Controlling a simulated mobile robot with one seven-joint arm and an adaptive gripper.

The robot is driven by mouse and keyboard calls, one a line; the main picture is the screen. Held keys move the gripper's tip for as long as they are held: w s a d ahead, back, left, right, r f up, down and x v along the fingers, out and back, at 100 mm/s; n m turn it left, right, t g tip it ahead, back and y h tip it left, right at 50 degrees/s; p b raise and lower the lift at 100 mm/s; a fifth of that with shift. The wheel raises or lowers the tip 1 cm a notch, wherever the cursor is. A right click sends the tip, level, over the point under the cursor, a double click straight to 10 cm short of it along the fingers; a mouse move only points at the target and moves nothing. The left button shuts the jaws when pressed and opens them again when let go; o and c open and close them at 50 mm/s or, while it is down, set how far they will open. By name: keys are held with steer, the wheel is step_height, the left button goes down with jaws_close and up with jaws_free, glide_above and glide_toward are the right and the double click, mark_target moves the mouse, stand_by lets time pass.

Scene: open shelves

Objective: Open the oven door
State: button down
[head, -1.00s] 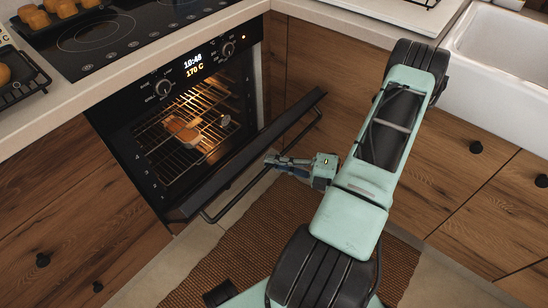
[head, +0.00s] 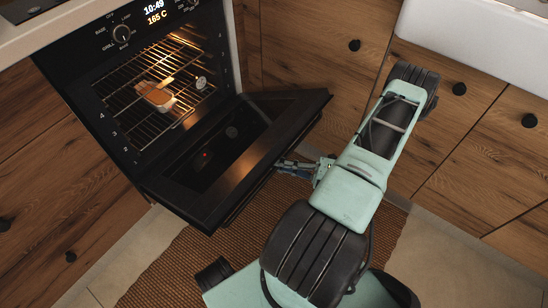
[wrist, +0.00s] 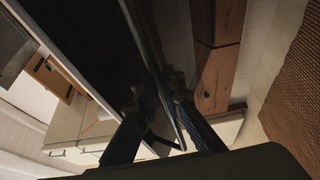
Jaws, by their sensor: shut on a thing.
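The oven (head: 105,105) is at the left in the head view, lit inside, with its black door (head: 235,160) swung well down and its glass inner face showing. My gripper (head: 285,165) is at the outer edge of the door, on the right half of its length. In the wrist view, my gripper (wrist: 165,125) has its fingers on either side of the thin dark door handle (wrist: 180,128) and is shut on it. In the head view the handle is mostly hidden under the door edge.
A wire rack in the oven holds a small orange-and-white item (head: 156,96). Wooden cabinets (head: 320,60) with black knobs stand behind and to the right. A white sink (head: 490,35) is at the upper right. A brown woven mat (head: 180,265) lies on the floor.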

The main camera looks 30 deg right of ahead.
steer(key=shift+s+d+f, duration=0.15)
steer(key=shift+s+f, duration=0.15)
steer(key=shift+f, duration=0.4)
steer(key=c, duration=2)
jaws_free()
steer(key=v, duration=0.8)
steer(key=shift+f, duration=0.15)
